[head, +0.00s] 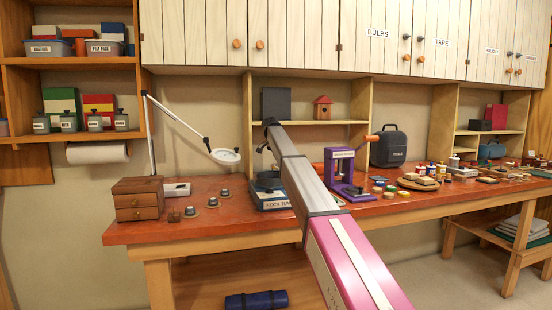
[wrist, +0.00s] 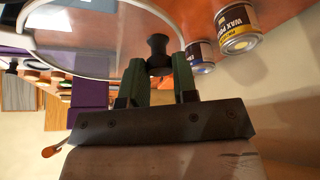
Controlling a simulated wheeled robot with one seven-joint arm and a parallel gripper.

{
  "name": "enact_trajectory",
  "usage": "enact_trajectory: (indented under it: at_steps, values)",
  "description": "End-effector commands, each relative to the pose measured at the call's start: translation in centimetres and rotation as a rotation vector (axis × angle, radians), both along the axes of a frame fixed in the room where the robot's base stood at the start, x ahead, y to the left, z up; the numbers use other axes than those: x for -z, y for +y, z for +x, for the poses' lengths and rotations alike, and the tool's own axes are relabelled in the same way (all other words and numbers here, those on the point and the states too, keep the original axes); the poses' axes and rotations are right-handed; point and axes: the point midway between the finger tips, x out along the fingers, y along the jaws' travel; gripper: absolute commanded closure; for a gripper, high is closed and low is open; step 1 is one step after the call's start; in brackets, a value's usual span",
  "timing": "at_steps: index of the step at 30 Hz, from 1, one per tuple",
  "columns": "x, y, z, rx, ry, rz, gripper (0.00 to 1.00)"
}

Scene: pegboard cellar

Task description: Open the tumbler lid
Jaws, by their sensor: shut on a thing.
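The tumbler (head: 270,197) is a blue machine on the bench with a label beginning "ROCK TUM". My arm crosses in front of its right side, and its lid is not clear in the head view. In the wrist view, the green fingers of my gripper (wrist: 158,66) are shut on a dark knob (wrist: 157,46), which looks like the lid's knob. A pale curved rim (wrist: 110,78) shows beside and behind the fingers. Whether the lid is seated or raised cannot be told.
A purple press (head: 341,178) stands close on the right. A wax tin (wrist: 237,32) sits near my gripper. The bench (head: 225,222) front is mostly clear.

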Motion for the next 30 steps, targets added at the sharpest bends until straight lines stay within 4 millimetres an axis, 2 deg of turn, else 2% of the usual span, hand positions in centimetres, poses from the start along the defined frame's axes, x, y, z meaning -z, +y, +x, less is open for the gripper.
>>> enact_trajectory:
  at_steps: [6, 20, 21, 22, 23, 30]
  values:
    - [0.0, -0.64, 0.35, 0.05, 0.001, 0.001, 1.0]
    - [0.03, -0.75, 0.34, 0.059, 0.001, 0.0, 1.0]
    - [0.03, -0.75, 0.34, 0.058, 0.001, 0.0, 0.6]
    - [0.03, -0.75, 0.34, 0.058, 0.001, 0.0, 0.5]
    - [0.03, -0.75, 0.34, 0.058, 0.001, 0.0, 0.48]
    - [0.01, -0.74, 0.34, 0.057, 0.001, 0.001, 0.48]
